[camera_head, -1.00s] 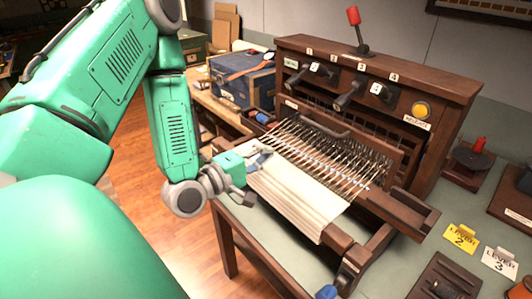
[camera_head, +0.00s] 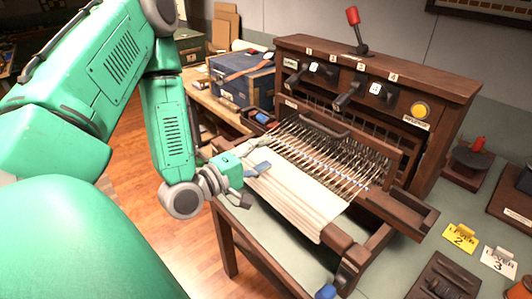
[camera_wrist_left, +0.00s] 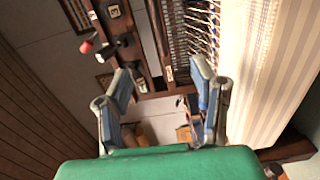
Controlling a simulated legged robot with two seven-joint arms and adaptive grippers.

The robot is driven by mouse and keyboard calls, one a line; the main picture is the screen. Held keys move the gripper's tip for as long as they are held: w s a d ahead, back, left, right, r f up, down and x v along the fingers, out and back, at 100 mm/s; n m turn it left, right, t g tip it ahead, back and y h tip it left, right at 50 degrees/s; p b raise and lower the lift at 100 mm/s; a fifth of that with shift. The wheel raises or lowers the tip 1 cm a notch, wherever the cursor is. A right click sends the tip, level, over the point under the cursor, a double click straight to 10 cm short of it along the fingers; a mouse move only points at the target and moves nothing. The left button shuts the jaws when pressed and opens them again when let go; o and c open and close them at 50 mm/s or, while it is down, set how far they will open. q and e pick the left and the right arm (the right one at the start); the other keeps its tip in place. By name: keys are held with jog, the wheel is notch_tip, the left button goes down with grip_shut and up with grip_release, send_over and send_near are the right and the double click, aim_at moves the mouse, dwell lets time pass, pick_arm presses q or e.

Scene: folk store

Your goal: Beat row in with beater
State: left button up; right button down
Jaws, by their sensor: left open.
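The loom (camera_head: 380,92) stands on the table with pale warp threads (camera_head: 322,160) running forward to cream cloth (camera_head: 297,203). The beater, a dark wooden bar with a curved handle (camera_head: 325,128), stands upright behind the threads, apart from my gripper. My left gripper (camera_head: 250,184) is at the left edge of the cloth, its fingers spread. In the left wrist view the gripper (camera_wrist_left: 162,88) is open with nothing between its fingers; the cloth (camera_wrist_left: 250,70) lies to its right. Whether a finger touches the cloth is unclear. My right gripper is out of view.
Levers (camera_head: 347,94) and a yellow button (camera_head: 421,109) sit on the loom's upper panel. A blue chest (camera_head: 242,82) stands behind on the left. Yellow (camera_head: 460,238) and white (camera_head: 499,262) lever cards stand at right. Wooden side rails flank the cloth.

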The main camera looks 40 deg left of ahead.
pick_arm(q)
jog(key=s+p, duration=0.2)
jog(key=s, duration=0.5)
jog(key=shift+s+a, duration=0.15)
jog(key=shift+a, duration=0.15)
dwell(1.3)
jog(key=d+f+m+g+h+b, duration=0.1)
jog(key=d+f+m+g+b, duration=0.35)
jog(key=f, duration=0.55)
jog(key=d+f+m+g+b, duration=0.3)
jog(key=f+m+g, duration=0.15)
jog(key=f, duration=0.55)
jog(key=s+d+f+m+g+y+b, duration=0.1)
jog(key=s+d+f+m+g+b, duration=0.1)
jog(key=s+f, duration=0.5)
jog(key=s+d+f+m+g+y+b, duration=0.1)
jog(key=s+f+m+g+b, duration=0.3)
jog(key=f, duration=0.5)
jog(key=s+d+m+g, duration=0.1)
jog(key=s+m+g, duration=0.1)
jog(key=s, duration=0.1)
jog(key=shift+d+f+m+y, duration=0.3)
jog(key=shift+d+f+m, duration=0.05)
jog(key=shift+d+m, duration=0.05)
